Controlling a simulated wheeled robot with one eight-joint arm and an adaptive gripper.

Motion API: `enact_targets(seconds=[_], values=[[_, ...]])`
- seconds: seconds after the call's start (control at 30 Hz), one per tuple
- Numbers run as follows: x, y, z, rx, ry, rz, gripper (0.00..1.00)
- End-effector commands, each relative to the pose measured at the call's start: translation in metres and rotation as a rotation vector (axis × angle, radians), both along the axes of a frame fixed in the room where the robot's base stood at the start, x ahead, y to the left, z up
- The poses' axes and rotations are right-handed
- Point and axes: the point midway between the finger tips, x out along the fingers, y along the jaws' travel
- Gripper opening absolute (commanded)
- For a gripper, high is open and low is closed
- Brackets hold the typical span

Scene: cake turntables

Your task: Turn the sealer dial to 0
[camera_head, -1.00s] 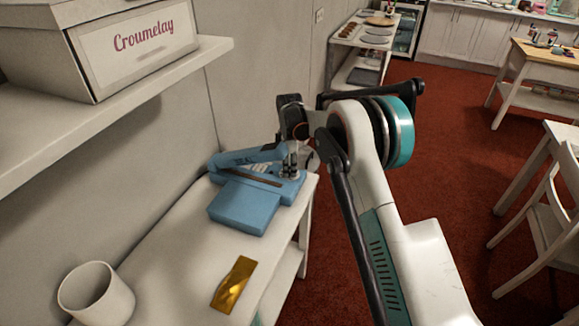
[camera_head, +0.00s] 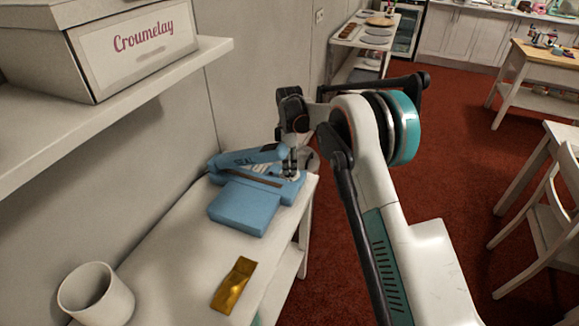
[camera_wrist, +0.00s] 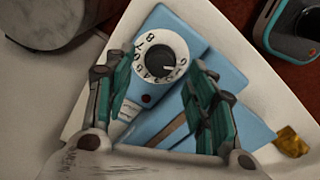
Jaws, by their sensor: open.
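The blue sealer (camera_head: 243,205) stands on the white table near its far end, and its body fills the middle of the wrist view (camera_wrist: 203,38). Its round white dial (camera_wrist: 137,63) has black numbers and a dark centre knob (camera_wrist: 160,58); the knob's exact setting is too small to read surely. My gripper (camera_wrist: 156,72) is open over the sealer, with one teal-padded finger left of the dial and the other to its lower right. Nothing is between the fingers except the view of the dial below. In the head view my gripper (camera_head: 290,162) hides the dial.
A gold packet (camera_head: 234,284) and a white cup (camera_head: 96,293) are on the table (camera_head: 165,255) nearer me. A shelf (camera_head: 120,105) with a labelled box (camera_head: 135,45) overhangs at the left, beside the wall.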

Motion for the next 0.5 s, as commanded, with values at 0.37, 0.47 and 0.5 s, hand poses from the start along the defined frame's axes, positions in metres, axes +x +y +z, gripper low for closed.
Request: enact_targets(seconds=[0.37,0.47,0.5], values=[[0.000,0.000,0.049,0.000,0.000,0.000,0.51],[0.000,0.000,0.053,0.000,0.000,0.000,0.51],[0.000,0.000,0.054,0.000,0.000,0.000,0.51]])
